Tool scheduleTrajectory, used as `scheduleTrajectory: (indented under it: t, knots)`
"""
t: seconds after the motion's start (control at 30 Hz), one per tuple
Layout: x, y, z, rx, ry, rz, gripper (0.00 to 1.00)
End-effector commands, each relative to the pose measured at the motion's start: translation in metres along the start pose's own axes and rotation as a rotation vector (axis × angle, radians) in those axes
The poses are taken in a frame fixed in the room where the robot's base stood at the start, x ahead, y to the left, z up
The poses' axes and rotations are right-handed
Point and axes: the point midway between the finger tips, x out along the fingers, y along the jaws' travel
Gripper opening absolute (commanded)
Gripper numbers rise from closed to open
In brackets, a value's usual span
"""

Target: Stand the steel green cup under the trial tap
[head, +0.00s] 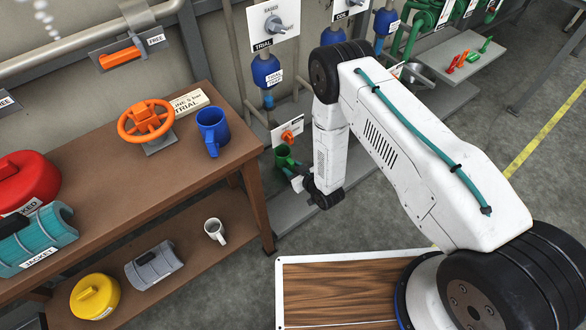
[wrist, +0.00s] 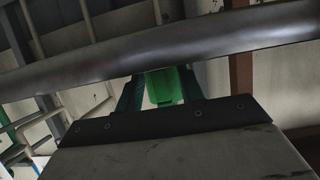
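The green cup (head: 284,157) shows in the head view with its dark open top up, below and slightly right of the blue trial tap (head: 267,72). My gripper (head: 296,178) is at the cup's lower right side, partly hidden by my arm. In the wrist view, a green part of the cup (wrist: 161,86) sits between my two dark fingers (wrist: 160,92), which appear closed against it. I cannot tell whether the cup's base touches anything.
An orange valve on a white plate (head: 288,133) is just above the cup. A large pipe (wrist: 160,50) crosses the wrist view. A blue mug (head: 212,130) and orange handwheel (head: 146,122) are on the brown bench (head: 120,165). A white mug (head: 214,231) is on its lower shelf.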

Motion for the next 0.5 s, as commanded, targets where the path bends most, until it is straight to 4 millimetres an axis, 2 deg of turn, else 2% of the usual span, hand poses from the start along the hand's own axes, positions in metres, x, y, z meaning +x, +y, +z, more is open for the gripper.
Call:
scheduleTrajectory:
  t: [0.17,0.5]
  knots:
    - [-0.019,0.000,-0.001,0.001,-0.002,0.001,0.38]
    - [-0.091,0.001,-0.001,0.002,-0.002,0.001,0.38]
